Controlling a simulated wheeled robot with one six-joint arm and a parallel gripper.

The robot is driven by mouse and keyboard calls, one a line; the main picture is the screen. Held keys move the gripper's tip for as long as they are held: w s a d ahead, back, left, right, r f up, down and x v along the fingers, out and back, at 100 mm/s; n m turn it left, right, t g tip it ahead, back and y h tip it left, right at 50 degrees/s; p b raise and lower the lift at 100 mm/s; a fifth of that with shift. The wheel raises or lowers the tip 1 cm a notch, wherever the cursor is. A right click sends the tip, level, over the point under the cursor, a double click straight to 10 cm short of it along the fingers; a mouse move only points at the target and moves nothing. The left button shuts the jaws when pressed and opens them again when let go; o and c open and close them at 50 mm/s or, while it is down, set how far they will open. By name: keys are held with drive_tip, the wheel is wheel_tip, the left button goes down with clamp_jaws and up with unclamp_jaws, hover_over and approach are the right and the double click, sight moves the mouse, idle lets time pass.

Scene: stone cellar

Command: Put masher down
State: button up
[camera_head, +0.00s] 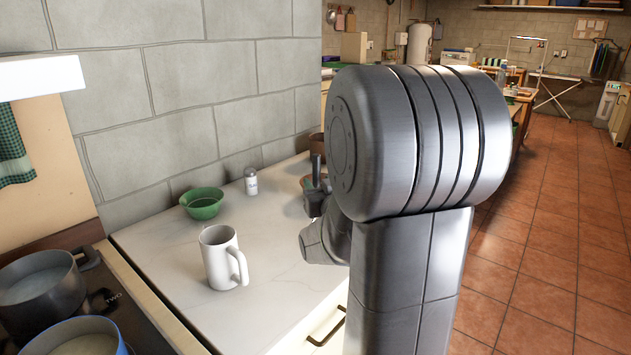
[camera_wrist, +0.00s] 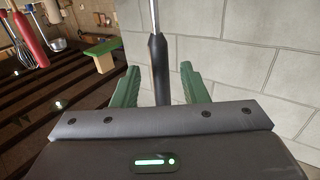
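My gripper (camera_wrist: 160,85) shows in the wrist view with its two green fingers on either side of a masher's dark handle (camera_wrist: 158,68). The handle is centred between the fingers, and a thin metal shaft runs from it to the top edge. Narrow gaps show beside the handle, and the contact itself is hidden behind the gripper body. The masher's head is out of view. In the head view my gripper is mostly hidden behind my arm, low over the far right of the white countertop (camera_head: 180,242).
On the counter are a white mug (camera_head: 222,260), a green bowl (camera_head: 201,203) and a small white shaker (camera_head: 251,182). Two pots (camera_head: 40,290) (camera_head: 118,340) sit on the stove at the left. A stone wall (camera_head: 180,95) backs the counter.

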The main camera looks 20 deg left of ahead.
drive_tip(key=v, duration=0.7)
drive_tip(key=shift+s+d+b, duration=0.2)
drive_tip(key=shift+s+b, duration=0.1)
drive_tip(key=shift+b, duration=0.05)
